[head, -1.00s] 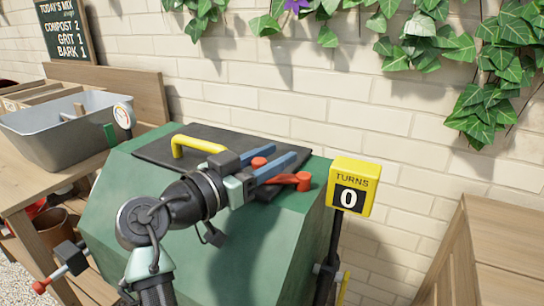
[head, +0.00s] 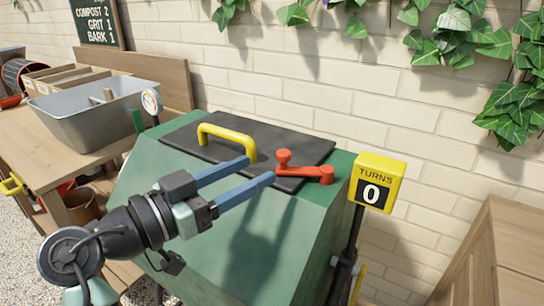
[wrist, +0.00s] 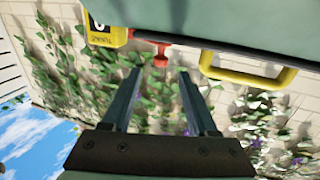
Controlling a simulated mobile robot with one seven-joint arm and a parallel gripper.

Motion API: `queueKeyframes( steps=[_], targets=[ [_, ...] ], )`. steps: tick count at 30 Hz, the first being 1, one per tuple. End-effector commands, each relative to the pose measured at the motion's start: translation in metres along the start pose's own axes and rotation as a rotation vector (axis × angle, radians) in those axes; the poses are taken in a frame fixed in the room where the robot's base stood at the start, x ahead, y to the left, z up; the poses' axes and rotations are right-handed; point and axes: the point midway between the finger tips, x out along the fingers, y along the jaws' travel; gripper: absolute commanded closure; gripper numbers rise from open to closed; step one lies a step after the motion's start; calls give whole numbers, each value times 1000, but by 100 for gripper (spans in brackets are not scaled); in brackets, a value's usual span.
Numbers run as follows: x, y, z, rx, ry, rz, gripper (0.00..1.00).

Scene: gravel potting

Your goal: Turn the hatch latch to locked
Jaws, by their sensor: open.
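The red hatch latch (head: 305,172) lies at the right front corner of the black hatch lid (head: 266,143), with an upright knob at its left end. In the wrist view the latch (wrist: 160,50) shows beyond and between my fingertips. My gripper (head: 256,171) has two blue fingers, apart and empty. In the head view it is left of the latch and in front of the lid, not touching the latch. In the wrist view my gripper (wrist: 160,72) is open. The yellow lid handle (head: 227,136) also shows in the wrist view (wrist: 250,78).
The green bin (head: 250,240) carries the lid. A yellow turns counter reading 0 (head: 377,181) stands on a post at right. A grey tub (head: 95,118) sits on the wooden bench at left. A brick wall (head: 300,80) with ivy stands behind.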

Motion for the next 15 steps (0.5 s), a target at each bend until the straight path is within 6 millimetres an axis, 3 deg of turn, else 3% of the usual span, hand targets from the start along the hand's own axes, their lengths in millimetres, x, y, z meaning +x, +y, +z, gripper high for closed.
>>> queueKeyframes(
  steps=[6, 14, 15],
  targets=[
    [-19, 0, 0, 0, 1, -1, 41],
    [-20, 0, 0, 1, 0, 0, 41],
    [-20, 0, 0, 1, 0, 0, 44]
  ],
)
